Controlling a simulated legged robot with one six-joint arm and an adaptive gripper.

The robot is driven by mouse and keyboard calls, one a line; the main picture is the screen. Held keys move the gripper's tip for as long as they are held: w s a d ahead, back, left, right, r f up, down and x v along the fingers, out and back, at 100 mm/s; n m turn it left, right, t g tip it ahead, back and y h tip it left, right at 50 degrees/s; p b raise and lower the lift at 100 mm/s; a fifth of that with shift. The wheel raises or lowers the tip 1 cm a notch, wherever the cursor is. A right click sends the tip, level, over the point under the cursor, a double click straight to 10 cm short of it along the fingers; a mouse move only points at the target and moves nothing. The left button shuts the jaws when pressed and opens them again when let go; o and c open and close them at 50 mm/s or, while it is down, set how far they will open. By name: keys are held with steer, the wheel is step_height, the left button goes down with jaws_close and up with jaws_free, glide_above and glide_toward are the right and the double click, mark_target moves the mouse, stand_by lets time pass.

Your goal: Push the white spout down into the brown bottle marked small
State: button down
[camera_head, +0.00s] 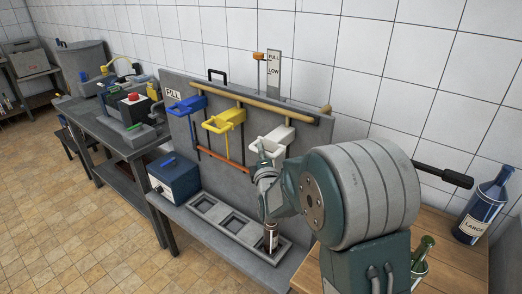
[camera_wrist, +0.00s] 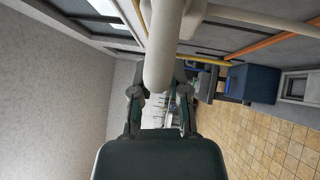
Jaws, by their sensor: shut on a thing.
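The white spout (camera_head: 276,143) is the rightmost of three spouts on the grey panel. It also shows in the wrist view as a thick white bar (camera_wrist: 160,55) running down between the fingers. My gripper (camera_head: 268,158) is shut on it; in the wrist view the gripper's fingers (camera_wrist: 160,95) lie on either side of the bar. The brown bottle (camera_head: 271,239) stands upright with a pale label in the right end of the grey tray, below my gripper. The label is too small to read. My wrist hides whether the spout's lower end meets the bottle's neck.
A yellow spout (camera_head: 225,121) and a blue spout (camera_head: 187,105) hang to the left. The tray (camera_head: 222,232) has empty recesses left of the bottle. A blue box (camera_head: 174,178) stands further left. A blue bottle (camera_head: 482,208) and a green bottle (camera_head: 423,252) stand on the right.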

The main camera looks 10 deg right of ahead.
step_height(320, 180, down, 22)
steer(key=shift+r, duration=0.15)
steer(key=shift+s, duration=0.1)
steer(key=c, duration=0.6)
jaws_free()
steer(key=shift+f, duration=0.2)
steer(key=shift+r, duration=0.1)
steer(key=s+f, duration=0.1)
steer(key=s, duration=1)
steer(key=shift+s+f, duration=0.3)
steer(key=shift+f, duration=0.05)
